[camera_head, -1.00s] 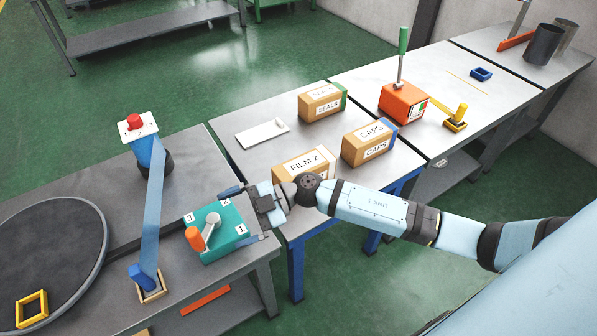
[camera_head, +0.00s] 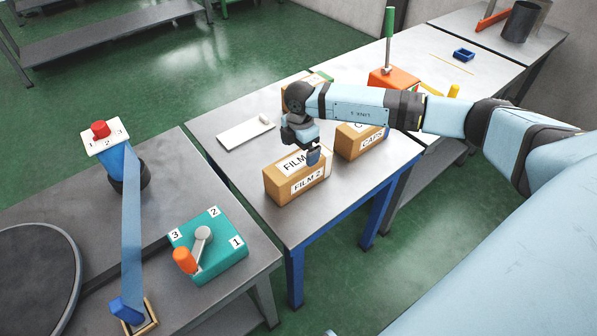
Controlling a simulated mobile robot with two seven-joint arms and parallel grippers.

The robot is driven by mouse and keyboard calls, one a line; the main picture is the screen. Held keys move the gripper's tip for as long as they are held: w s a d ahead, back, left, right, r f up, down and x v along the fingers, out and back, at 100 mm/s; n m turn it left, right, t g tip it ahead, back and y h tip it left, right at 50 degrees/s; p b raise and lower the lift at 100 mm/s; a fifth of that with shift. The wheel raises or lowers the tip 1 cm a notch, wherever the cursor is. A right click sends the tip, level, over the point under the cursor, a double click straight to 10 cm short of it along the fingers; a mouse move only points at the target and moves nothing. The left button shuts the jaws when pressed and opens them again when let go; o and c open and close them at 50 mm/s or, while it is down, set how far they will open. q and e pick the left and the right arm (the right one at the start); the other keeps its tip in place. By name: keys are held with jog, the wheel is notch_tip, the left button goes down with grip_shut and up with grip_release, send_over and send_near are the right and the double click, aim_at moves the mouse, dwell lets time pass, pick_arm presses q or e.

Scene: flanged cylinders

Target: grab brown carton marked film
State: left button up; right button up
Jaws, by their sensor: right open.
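The brown carton marked FILM 2 (camera_head: 283,188) stands on the grey table, near its front left corner. White labels show on its top and its front side. My right gripper (camera_head: 313,158) is open and points down over the right part of the carton's top. Its fingers partly cover the top label. I cannot tell whether they touch the carton. My left gripper is not in view.
The CAPS carton (camera_head: 352,146) stands close on the right. The SEALS carton, behind my arm, is mostly hidden. A white plate (camera_head: 246,132) lies behind the FILM carton. A teal box with a lever (camera_head: 222,262) sits on the left table.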

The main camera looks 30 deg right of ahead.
aim_at(299, 160)
jog(key=f, duration=0.7)
jog(key=shift+a+f, duration=0.2)
jog(key=shift+f, duration=0.2)
jog(key=shift+r, duration=0.1)
jog(key=c, duration=1.2)
jog(key=shift+r, duration=0.1)
notch_tip(299, 160, up, 20)
